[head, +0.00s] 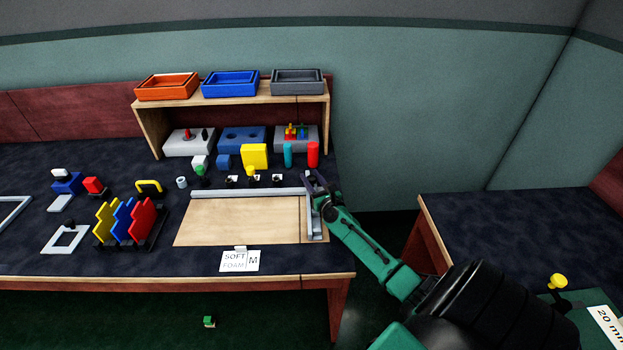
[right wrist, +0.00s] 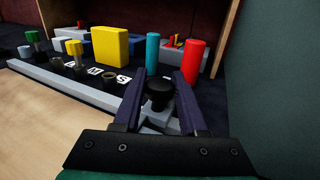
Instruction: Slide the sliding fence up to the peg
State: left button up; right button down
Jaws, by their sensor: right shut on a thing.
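My right gripper (head: 314,184) is at the back right corner of the wooden board (head: 235,222). In the right wrist view its two fingers (right wrist: 159,84) are closed around a black knob (right wrist: 158,97) on a grey block. The grey bar running along the board's right edge appears to be the sliding fence (head: 315,228); my gripper and forearm partly hide it. A grey rail (head: 250,193) runs along the board's back edge. My left gripper is not in view.
A cyan cylinder (head: 288,154), a red cylinder (head: 313,155) and a yellow block (head: 255,157) stand close behind the rail. A card (head: 239,261) reading "SOFT FOAM M" is at the board's front. The board's surface is clear. A gap separates this table from the right one.

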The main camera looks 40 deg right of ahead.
aim_at(253, 173)
jog(key=shift+w+a, duration=0.15)
jog(key=shift+a, duration=0.05)
jog(key=w+a, duration=0.3)
jog(key=a, duration=0.1)
jog(key=w+a+b, duration=0.1)
jog(key=w+a, duration=0.2)
jog(key=a, duration=0.2)
jog(key=w+a, duration=0.4)
jog(key=shift+w+a, duration=0.1)
jog(key=shift+a, duration=0.15)
jog(key=shift+c, duration=2.3)
grip_release()
